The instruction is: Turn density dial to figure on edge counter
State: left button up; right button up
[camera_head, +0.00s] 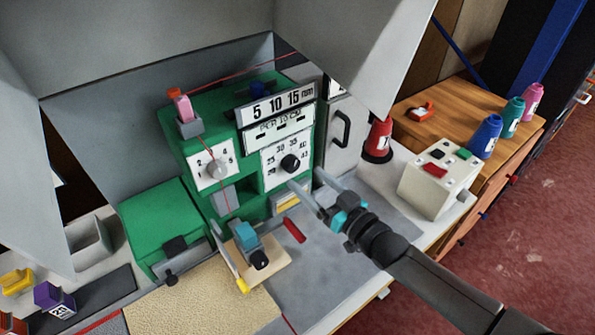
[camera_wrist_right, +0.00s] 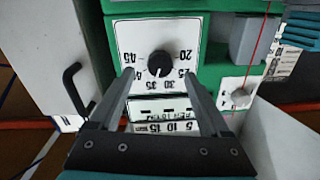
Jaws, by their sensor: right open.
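The density dial is a black round knob (camera_head: 291,163) on a white plate with figures from 20 to 45, on the front of the green machine (camera_head: 180,145). In the right wrist view the knob (camera_wrist_right: 159,64) appears upside down. Its pale mark points roughly toward 30 to 35; the exact figure is unclear. My right gripper (camera_head: 305,180) is open and empty in front of the dial plate. In the right wrist view its fingertips (camera_wrist_right: 158,74) lie either side of the knob, with no contact visible. I cannot pick out the edge counter with certainty or read any figure on it.
A second, pale dial (camera_head: 214,168) sits left of the black one. A "5 10 15 mm" scale (camera_head: 277,103) is above. A red cone (camera_head: 379,137) and a white box with coloured parts (camera_head: 438,177) stand right. A blue-topped device (camera_head: 248,240) sits below the dials.

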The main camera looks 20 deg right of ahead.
aim_at(294, 168)
jog(key=shift+b+x, duration=0.3)
jog(key=shift+x, duration=2.1)
grip_shut()
